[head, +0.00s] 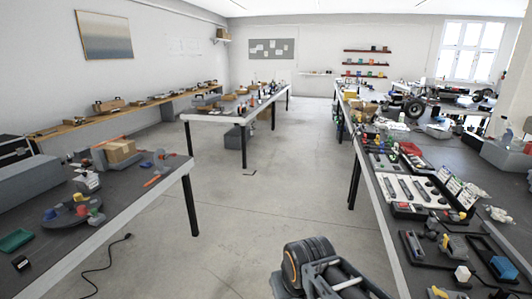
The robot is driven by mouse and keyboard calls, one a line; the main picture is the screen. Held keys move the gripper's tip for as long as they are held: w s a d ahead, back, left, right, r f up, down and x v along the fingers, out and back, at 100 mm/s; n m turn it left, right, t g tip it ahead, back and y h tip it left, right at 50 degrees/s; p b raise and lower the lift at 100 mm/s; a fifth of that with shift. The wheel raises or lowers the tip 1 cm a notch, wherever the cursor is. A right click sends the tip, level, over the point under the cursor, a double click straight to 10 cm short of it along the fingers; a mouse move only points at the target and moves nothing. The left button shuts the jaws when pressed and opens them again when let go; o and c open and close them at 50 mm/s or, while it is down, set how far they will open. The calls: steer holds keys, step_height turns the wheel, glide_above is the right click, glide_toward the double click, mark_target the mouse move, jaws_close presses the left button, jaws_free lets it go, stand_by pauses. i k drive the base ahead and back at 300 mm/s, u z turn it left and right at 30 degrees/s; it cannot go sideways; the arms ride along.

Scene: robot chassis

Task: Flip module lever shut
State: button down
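I cannot make out the module lever for certain. A robot chassis (425,98) with dark wheels stands far off on the right-hand side, too small to show a lever. Nearer on the right bench lies a panel with several long grey slots (405,188), and a dark tray with small yellow and grey parts (427,246). My gripper (345,278) shows partly at the bottom centre, with silver bars beside a dark, orange-ringed joint of my arm. Its fingertips are not clearly visible. It is over the floor, left of the right bench and apart from everything on it.
The right bench (378,228) is crowded, with a blue-edged tray (497,258) near its front. A left table (150,195) carries a round grey turntable (72,212) and boxes. A middle table (215,116) stands farther back.

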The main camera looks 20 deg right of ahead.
mark_target(446, 239)
steer(key=z, duration=1)
steer(key=i, duration=1.35)
steer(key=z, duration=0.95)
